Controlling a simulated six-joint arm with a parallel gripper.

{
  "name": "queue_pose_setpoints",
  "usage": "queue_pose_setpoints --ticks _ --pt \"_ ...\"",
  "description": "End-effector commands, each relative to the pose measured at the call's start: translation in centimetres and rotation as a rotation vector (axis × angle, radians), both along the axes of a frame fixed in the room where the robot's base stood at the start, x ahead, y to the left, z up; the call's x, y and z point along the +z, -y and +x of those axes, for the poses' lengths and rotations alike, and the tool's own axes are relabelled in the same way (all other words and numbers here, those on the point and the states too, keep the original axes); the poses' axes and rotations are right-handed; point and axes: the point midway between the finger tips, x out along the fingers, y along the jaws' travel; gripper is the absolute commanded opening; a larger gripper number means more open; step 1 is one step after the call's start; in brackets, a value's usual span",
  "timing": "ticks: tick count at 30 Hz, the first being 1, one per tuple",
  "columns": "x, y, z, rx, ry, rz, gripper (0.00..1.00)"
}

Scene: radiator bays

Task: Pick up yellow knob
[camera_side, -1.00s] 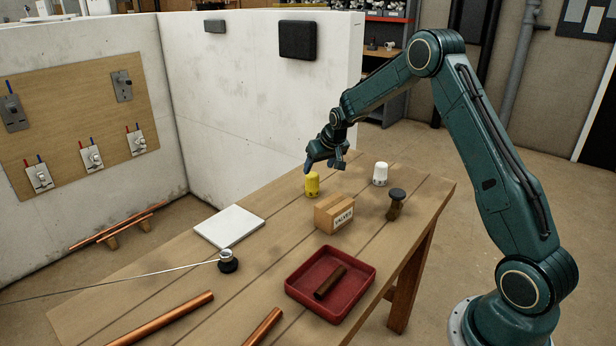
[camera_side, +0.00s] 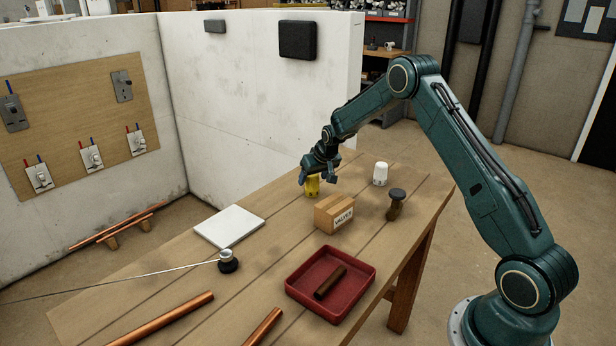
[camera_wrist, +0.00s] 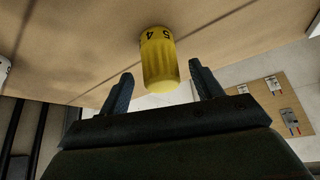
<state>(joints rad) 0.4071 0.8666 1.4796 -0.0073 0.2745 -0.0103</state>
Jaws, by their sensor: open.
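The yellow knob (camera_side: 312,187) stands upright on the wooden table, near its far end. In the wrist view the yellow knob (camera_wrist: 159,60) shows black numbers and lies just beyond and between the fingertips. My gripper (camera_side: 318,180) is open, close above the knob, and its fingers partly hide the knob's top in the side view. In the wrist view the two fingers of my gripper (camera_wrist: 160,86) stand apart with a gap on either side of the knob.
A cardboard box (camera_side: 334,213) labelled VALVES stands nearby on the table (camera_side: 170,270). A white knob (camera_side: 380,174) and a dark-topped brown item (camera_side: 396,204) are to the right. A red tray (camera_side: 365,289) is nearer the camera, a white slab (camera_side: 229,226) to the left.

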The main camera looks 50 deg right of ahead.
Motion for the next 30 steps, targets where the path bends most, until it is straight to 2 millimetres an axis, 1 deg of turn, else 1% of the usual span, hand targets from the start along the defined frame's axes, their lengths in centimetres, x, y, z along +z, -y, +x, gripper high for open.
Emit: queue_pose_setpoints --ticks 1,6,10,15,28,29,30 --pt "-0.6 0.0 0.3 0.000 -0.002 0.001 0.65" --pt "-2.1 0.3 1.1 0.000 -0.001 0.000 0.65" --pt "-2.9 0.5 1.5 0.001 -0.001 0.000 0.65" --pt "-3.2 0.6 1.8 0.001 0.001 -0.001 0.65" --pt "-3.2 0.6 1.7 0.001 0.001 -0.001 0.65" --pt "-3.2 0.6 1.7 0.001 0.001 -0.001 0.63" --pt "-3.2 0.6 1.7 0.001 0.001 -0.001 0.55"
